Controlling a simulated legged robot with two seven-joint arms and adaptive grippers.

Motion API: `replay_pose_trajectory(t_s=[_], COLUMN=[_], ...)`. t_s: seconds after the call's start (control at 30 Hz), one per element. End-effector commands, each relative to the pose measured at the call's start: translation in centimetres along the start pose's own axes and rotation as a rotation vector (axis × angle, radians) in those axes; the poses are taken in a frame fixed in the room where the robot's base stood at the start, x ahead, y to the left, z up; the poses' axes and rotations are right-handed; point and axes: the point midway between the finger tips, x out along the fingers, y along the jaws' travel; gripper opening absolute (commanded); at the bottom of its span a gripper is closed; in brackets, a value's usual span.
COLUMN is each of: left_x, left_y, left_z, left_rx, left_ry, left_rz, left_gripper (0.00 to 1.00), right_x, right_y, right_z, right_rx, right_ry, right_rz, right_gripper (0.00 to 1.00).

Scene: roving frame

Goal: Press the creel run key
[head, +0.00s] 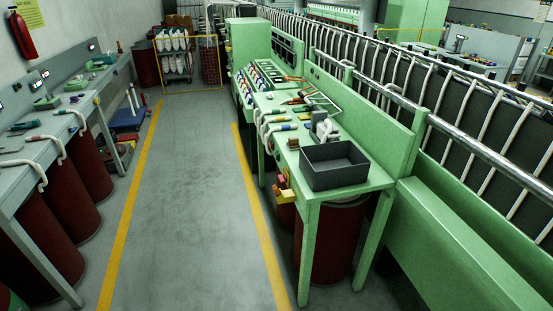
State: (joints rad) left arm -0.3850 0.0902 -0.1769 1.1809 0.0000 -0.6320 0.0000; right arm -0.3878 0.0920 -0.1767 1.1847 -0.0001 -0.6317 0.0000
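Neither of my grippers is in view. A long green machine bench (330,190), possibly the creel, runs away from me right of centre. A panel with rows of small coloured parts (264,76) sits toward its far end; they are too small to read. A yellow and red fitting (286,190) hangs on the bench's left side. I cannot tell which part, if any, is the creel run key.
A dark open tray (333,178) stands on the bench's near end, with dark red drums (331,240) below. A grey bench (28,150) lines the left wall. The grey aisle (190,200) between yellow lines is clear. A yellow-framed rack (178,62) stands at the back.

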Motion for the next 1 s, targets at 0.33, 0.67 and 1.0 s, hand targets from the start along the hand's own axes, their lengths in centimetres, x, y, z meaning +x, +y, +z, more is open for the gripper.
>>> replay_pose_trajectory(t_s=[0.33, 0.67, 1.0], left_x=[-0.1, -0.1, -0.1], left_y=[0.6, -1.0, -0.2], left_z=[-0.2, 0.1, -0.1], left_rx=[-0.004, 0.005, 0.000], left_ry=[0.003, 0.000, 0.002], left_rz=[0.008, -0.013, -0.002], left_gripper=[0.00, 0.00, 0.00], right_x=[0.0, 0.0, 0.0], right_y=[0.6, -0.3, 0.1], right_z=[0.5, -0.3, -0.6], right_rx=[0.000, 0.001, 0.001], right_ry=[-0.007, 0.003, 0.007], right_rz=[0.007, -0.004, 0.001], right_gripper=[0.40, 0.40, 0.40])
